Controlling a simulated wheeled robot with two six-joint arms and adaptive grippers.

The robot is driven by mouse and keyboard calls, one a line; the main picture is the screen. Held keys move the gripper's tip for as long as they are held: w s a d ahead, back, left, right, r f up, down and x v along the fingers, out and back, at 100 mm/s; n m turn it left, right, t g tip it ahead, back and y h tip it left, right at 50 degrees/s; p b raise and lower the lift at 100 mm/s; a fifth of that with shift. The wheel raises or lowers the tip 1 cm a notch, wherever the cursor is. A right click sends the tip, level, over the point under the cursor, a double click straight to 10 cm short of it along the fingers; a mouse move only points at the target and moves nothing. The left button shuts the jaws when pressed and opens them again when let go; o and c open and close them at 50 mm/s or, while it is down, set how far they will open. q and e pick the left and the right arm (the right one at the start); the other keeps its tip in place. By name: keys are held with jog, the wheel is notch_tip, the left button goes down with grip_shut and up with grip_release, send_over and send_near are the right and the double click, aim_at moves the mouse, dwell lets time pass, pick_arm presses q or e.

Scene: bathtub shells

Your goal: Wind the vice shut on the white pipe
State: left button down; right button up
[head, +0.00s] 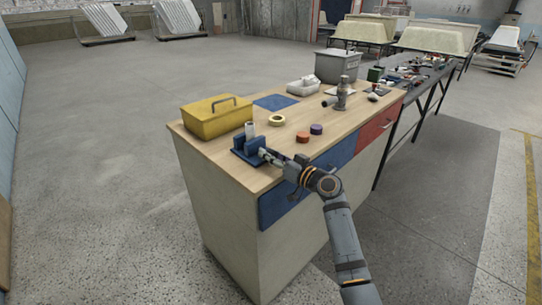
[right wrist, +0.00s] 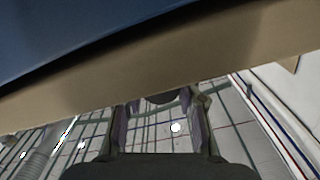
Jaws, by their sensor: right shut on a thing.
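The blue vice (head: 238,148) stands at the near left corner of the wooden-topped workbench (head: 215,158). The white pipe (head: 249,130) stands upright at the vice, its top showing above the jaws. The frames are too small to tell whether the jaws touch it. My right gripper (head: 268,156) is at the vice's front right side, shut on what looks like its handle, which is mostly hidden by the fingers. In the right wrist view the two fingers (right wrist: 160,115) stand either side of a small dark part (right wrist: 160,98). My left gripper is not in view.
A yellow toolbox (head: 205,122) stands just behind the vice. A yellow tape ring (head: 276,123), a red roll (head: 303,137) and a purple roll (head: 316,129) lie to the right. A metal fitting (head: 343,95) and grey bin (head: 338,66) are farther back. The floor left is clear.

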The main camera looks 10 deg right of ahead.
jog(key=o, duration=1.2)
jog(key=shift+c, duration=0.2)
jog(key=n, duration=0.3)
jog(key=shift+p, duration=0.35)
jog(key=n+p, duration=0.1)
jog(key=n, duration=0.2)
jog(key=shift+r+p, duration=0.2)
jog(key=shift+p, duration=0.1)
jog(key=s+d+n+b, duration=0.1)
jog(key=s+d+b, duration=0.1)
jog(key=s+d, duration=0.6)
jog(key=s+d+f+m+g+h+p, duration=0.1)
jog(key=d+f+m+h+p, duration=0.1)
jog(key=f, duration=1.1)
jog(key=s+d+f+m+g+h+p, duration=0.1)
jog(key=d+f+m+h, duration=0.3)
jog(key=f, duration=1)
jog(key=shift+s+d+f+m+g+h+p, duration=0.35)
jog(key=shift+s+g+h, duration=0.2)
jog(key=shift+s, duration=0.2)
